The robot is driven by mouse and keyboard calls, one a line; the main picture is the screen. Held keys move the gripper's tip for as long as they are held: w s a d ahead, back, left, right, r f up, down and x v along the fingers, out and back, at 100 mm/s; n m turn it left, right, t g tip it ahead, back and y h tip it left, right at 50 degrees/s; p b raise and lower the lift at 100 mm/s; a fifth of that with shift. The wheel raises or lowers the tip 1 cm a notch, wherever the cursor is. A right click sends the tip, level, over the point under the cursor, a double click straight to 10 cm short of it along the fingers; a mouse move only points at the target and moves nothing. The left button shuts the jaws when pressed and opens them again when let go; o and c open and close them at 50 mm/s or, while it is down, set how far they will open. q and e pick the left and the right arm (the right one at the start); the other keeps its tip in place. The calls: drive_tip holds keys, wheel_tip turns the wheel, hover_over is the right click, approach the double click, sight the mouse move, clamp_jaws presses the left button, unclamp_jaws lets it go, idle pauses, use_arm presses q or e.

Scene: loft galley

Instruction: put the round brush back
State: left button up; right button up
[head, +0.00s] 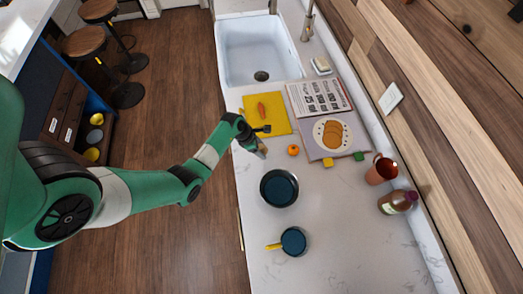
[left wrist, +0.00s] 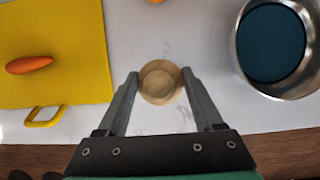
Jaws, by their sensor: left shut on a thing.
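The round brush shows in the left wrist view as a round, pale wooden piece (left wrist: 160,82) between my left fingertips, seen from above. In the head view its small tan part (head: 262,150) shows at the left gripper's tip, near the counter's left edge. My left gripper (left wrist: 159,78) is shut on it, with one finger at each side. The brush's lower part is hidden, and I cannot tell whether it touches the counter. My right gripper is in neither view.
The yellow board (head: 281,124) with a carrot (head: 262,110) lies toward the sink (head: 259,50). An orange (head: 293,150) and a dark-bottomed pot (head: 279,188) are close by. A pan (head: 293,241), copper mug (head: 381,171) and bottle (head: 397,202) stand farther off. The front-right counter is clear.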

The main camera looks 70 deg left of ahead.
use_arm(q)
drive_tip(key=shift+w+a+f+b, duration=0.15)
drive_tip(key=shift+f+b, duration=0.2)
drive_tip(key=shift+f, duration=0.55)
drive_tip(key=shift+w+d+f+b, duration=0.1)
drive_tip(key=shift+f+b, duration=0.2)
drive_tip(key=shift+f, duration=0.6)
drive_tip(key=shift+f, duration=0.2)
drive_tip(key=o, duration=1.3)
